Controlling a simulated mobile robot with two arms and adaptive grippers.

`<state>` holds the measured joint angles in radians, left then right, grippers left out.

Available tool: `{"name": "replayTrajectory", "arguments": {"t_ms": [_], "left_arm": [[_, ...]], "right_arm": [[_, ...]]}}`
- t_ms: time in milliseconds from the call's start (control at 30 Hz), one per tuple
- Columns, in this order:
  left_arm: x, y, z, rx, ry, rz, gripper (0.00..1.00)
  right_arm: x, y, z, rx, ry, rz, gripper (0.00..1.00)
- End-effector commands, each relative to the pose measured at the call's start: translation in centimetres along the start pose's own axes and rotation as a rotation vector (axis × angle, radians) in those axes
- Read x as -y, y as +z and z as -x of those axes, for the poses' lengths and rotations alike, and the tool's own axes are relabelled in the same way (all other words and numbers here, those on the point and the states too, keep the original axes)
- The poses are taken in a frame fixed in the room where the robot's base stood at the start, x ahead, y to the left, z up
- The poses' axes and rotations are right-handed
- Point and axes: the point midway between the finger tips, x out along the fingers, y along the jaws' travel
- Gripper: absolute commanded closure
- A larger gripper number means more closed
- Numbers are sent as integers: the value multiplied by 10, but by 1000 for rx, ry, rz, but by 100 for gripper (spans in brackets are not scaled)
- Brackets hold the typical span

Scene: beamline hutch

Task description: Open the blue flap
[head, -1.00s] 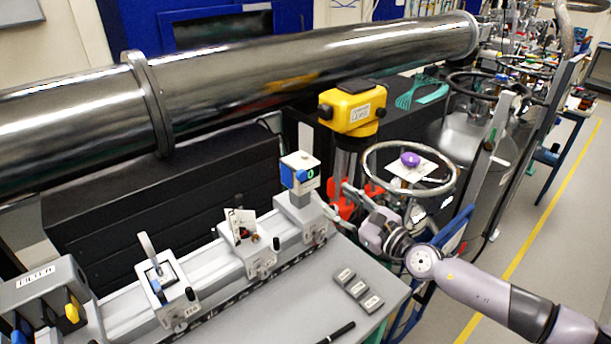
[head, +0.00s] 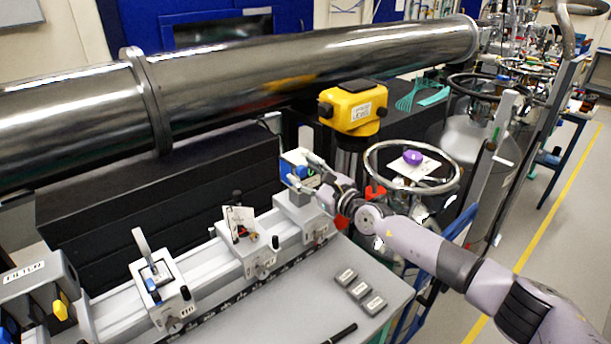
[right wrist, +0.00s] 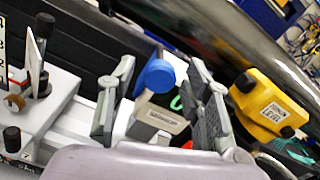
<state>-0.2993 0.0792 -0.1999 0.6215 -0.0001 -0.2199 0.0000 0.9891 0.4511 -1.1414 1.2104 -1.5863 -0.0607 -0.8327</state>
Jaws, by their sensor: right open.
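A small white-and-grey box with a round blue part (head: 298,169) stands on the far right mount of the rail; this is the blue flap as far as I can tell. In the right wrist view the blue part (right wrist: 155,77) sits above a pale label, with a green mark beside it. My right gripper (head: 304,170) is open at this box, partly covering it. In the right wrist view its fingers (right wrist: 160,66) stand either side of the blue part, with gaps visible. Whether either finger touches it I cannot tell. My left gripper is not in view.
A yellow instrument (head: 353,108) stands behind the box, and a metal handwheel (head: 374,176) to its right. Other rail mounts, including one with a white card (head: 240,220), stand to the left. Grey blocks (head: 359,290) and a black pen (head: 340,334) lie on the bench.

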Motion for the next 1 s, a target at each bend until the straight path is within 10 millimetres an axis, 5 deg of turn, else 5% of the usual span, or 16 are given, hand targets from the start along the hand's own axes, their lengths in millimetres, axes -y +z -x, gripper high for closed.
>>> {"name": "replayTrajectory", "arguments": {"t_ms": [733, 1000], "left_arm": [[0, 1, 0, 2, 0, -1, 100], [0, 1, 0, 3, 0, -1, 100]], "right_arm": [[0, 0, 0, 0, -1, 0, 100], [0, 0, 1, 0, 0, 0, 100]]}}
